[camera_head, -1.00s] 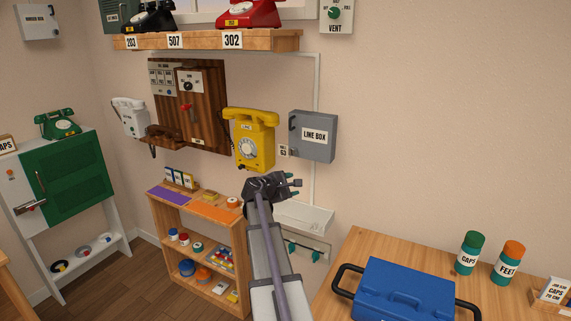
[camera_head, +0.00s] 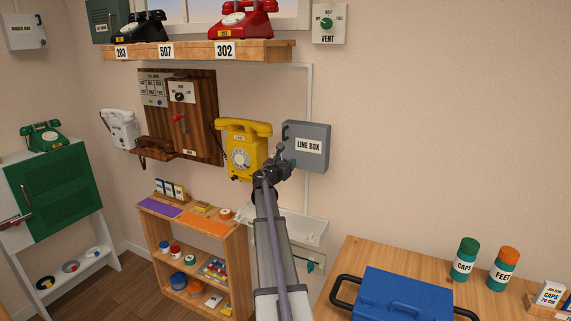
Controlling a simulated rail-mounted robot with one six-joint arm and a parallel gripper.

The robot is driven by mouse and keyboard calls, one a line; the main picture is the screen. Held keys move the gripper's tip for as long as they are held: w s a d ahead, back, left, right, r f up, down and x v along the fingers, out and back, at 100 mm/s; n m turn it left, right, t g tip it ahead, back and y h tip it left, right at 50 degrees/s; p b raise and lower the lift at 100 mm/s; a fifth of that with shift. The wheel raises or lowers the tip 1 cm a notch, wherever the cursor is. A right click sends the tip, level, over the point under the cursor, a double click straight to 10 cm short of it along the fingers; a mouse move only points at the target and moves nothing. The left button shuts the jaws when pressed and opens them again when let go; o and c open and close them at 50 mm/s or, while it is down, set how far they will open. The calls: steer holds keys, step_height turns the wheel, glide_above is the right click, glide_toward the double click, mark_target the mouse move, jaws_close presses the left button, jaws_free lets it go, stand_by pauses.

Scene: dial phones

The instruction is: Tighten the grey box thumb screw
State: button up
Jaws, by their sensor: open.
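The grey line box (camera_head: 309,145) hangs on the wall right of the yellow phone, with a white "LINE BOX" label and a dark handle at its upper left. I cannot make out a thumb screw on it; my gripper covers part of its lower left side. My gripper (camera_head: 285,158) is open, in front of the gap between the yellow phone (camera_head: 242,150) and the line box. Its fingers point up and right, close to the box's left edge in the picture. I cannot tell whether they touch it. Nothing shows between them.
Another grey box (camera_head: 22,31) hangs at the far upper left. A wooden shelf (camera_head: 258,51) with phones is above. A white tray (camera_head: 310,232) is below the line box. A low bookcase (camera_head: 235,260) stands left of my arm. A blue case (camera_head: 405,295) lies on the right table.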

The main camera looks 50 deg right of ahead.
steer(key=shift+d, duration=0.3)
steer(key=shift+a, duration=0.1)
steer(key=c, duration=0.9)
steer(key=shift+c, duration=0.2)
